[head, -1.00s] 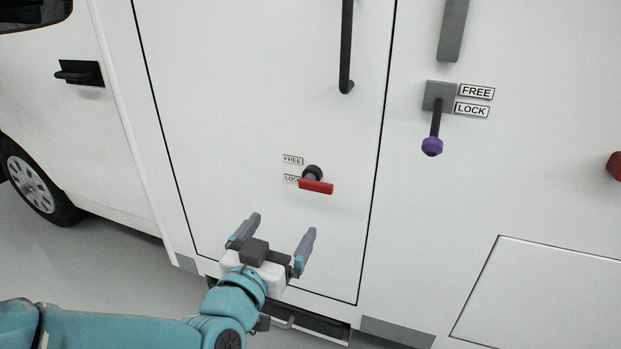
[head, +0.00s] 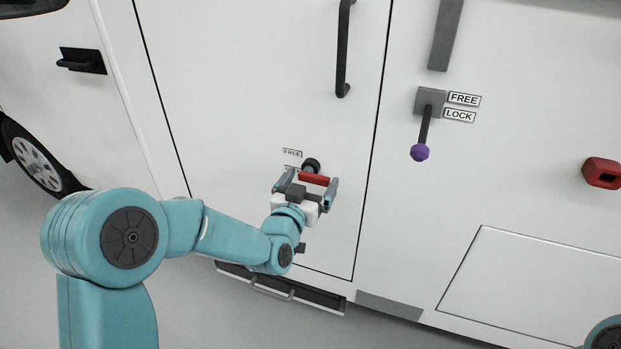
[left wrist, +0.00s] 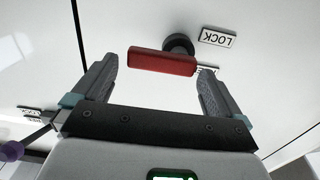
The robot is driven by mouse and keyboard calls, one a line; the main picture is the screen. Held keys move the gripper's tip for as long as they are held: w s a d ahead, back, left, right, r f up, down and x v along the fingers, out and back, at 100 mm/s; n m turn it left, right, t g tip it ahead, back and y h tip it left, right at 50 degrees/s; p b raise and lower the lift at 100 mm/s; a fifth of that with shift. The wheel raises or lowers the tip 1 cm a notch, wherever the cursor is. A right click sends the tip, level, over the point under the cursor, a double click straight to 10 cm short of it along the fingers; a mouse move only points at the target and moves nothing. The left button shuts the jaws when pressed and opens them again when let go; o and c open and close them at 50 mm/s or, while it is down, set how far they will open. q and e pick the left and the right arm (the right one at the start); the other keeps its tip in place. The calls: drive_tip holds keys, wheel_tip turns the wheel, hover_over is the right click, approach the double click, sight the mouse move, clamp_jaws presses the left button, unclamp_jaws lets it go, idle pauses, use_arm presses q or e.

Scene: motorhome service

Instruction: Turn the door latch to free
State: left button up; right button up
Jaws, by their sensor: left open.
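The door latch is a red bar handle (head: 314,179) on a dark round boss (head: 311,164), low on the white door (head: 240,110). The bar lies nearly level. My left gripper (head: 306,184) is open just in front of it, one finger towards each end of the bar. In the left wrist view the red bar (left wrist: 163,63) sits across the gap between the fingertips of my left gripper (left wrist: 158,72), and neither finger is closed on it. A FREE label (head: 292,153) is up and left of the boss; the label below is partly hidden. My right gripper is out of view.
A grey plate with a purple-knobbed lever (head: 420,153) hangs right of the door, beside its own FREE and LOCK labels. A black grab handle (head: 343,50) is above. A step (head: 290,290) juts out below the door. A red fitting (head: 603,173) is far right.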

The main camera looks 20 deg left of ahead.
use_arm(q)
drive_tip(key=shift+w, duration=0.15)
drive_tip(key=c, duration=0.9)
drive_tip(key=shift+a+n+b, duration=0.1)
drive_tip(key=shift+n+b, duration=0.2)
drive_tip(key=shift+b, duration=0.25)
drive_tip(key=shift+c, duration=0.2)
drive_tip(key=n+b, duration=0.2)
drive_tip(key=b, duration=0.1)
drive_tip(key=n+b, duration=0.2)
drive_tip(key=b, duration=0.2)
drive_tip(key=a+n+b, duration=0.1)
drive_tip(key=n+b, duration=0.2)
drive_tip(key=b, duration=0.1)
drive_tip(key=shift+r, duration=0.3)
drive_tip(key=n+b, duration=0.2)
drive_tip(key=b, duration=0.1)
drive_tip(key=a+n+b, duration=0.1)
drive_tip(key=n+b, duration=0.4)
drive_tip(key=shift+a+r+b, duration=0.2)
drive_tip(key=shift+a+b, duration=0.05)
drive_tip(key=shift+b, duration=0.05)
drive_tip(key=shift+a+n+b, duration=0.15)
drive_tip(key=shift+n+b, duration=0.5)
drive_tip(key=shift+n, duration=0.2)
drive_tip(key=shift+a+n+b, duration=0.15)
drive_tip(key=shift+n+b, duration=0.45)
drive_tip(key=shift+n, duration=0.25)
drive_tip(key=shift+r, duration=0.1)
drive_tip(key=o, duration=0.9)
